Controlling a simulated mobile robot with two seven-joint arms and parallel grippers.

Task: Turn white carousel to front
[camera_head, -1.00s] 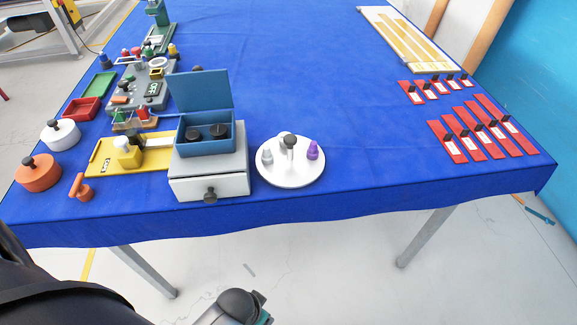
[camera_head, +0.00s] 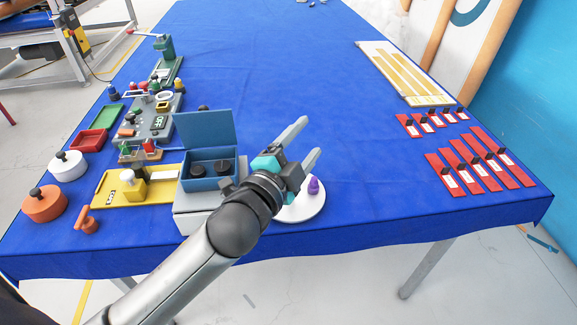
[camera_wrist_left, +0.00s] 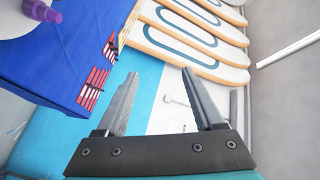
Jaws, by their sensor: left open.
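The white carousel (camera_head: 308,209) is a round white disc on the blue table, right of the grey drawer box. A purple piece (camera_head: 314,185) stands on its right side. My left arm hides most of the rest of the disc. My left gripper (camera_head: 304,140) is open and empty, its fingers pointing up and right above the carousel's far side. In the left wrist view the two open fingers (camera_wrist_left: 165,95) have nothing between them. There the carousel's edge (camera_wrist_left: 13,7) and the purple piece (camera_wrist_left: 42,11) show at the top left. My right gripper is not in view.
The grey drawer box (camera_head: 193,219) with an open blue box (camera_head: 207,178) stands directly left of the carousel. Red labelled strips (camera_head: 480,165) lie at the right. The blue cloth (camera_head: 280,75) beyond and right of the carousel is mostly clear.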

